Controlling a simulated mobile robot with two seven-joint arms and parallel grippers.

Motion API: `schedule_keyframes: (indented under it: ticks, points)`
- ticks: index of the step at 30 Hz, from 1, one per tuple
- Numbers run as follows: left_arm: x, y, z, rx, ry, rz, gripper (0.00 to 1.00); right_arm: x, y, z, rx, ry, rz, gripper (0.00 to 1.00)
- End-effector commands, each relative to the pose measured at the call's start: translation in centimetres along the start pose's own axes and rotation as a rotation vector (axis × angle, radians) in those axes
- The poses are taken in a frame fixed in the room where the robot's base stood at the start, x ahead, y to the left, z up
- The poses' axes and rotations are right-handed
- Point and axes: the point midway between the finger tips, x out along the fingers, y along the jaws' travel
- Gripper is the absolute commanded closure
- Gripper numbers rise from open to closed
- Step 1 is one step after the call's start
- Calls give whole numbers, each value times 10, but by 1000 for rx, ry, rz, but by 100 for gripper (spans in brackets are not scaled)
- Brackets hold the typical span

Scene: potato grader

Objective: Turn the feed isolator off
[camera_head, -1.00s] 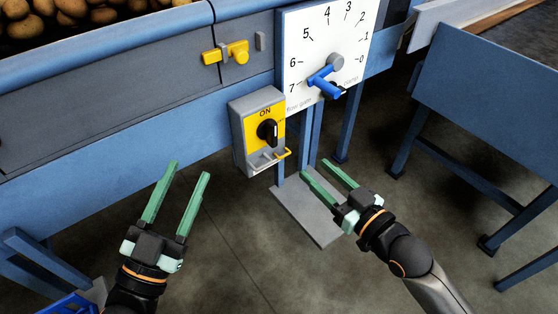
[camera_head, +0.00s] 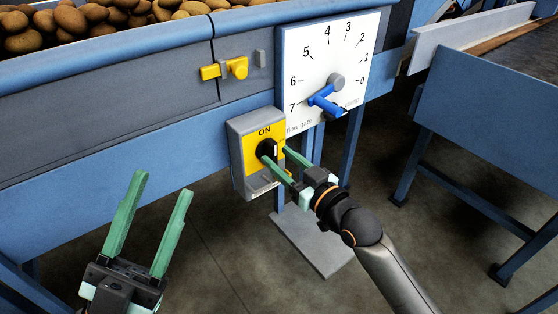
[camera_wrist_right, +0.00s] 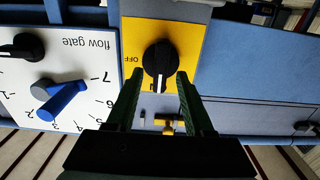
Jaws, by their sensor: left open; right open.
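The feed isolator (camera_head: 241,185) is a grey box with a yellow face on the blue machine frame. Its black rotary knob (camera_head: 266,149) has its handle in line with the ON mark. In the right wrist view, the knob (camera_wrist_right: 158,58) has its white mark pointing down, away from the OFF label at its left. My right gripper (camera_head: 275,154) is open, with its green fingertips at the isolator's face, one on each side of the knob in the wrist view. Contact cannot be told. My left gripper (camera_head: 163,182) is open and empty, apart from the box at lower left.
A white flow gate dial (camera_head: 300,50) with a blue lever (camera_head: 325,102) is just right of the isolator. A yellow latch (camera_head: 237,67) sits above on the grey panel. Potatoes (camera_head: 90,15) lie in the hopper at top left.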

Motion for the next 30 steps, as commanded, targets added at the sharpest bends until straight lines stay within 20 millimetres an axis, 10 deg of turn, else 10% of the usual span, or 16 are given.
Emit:
schedule_keyframes:
  ticks: [12,30]
  points:
    - [-2,1,2,-6,-2,0,50,10,-1,0,-1,0,-1,48]
    - [-2,1,2,-6,-2,0,50,9,0,0,0,0,-1,100]
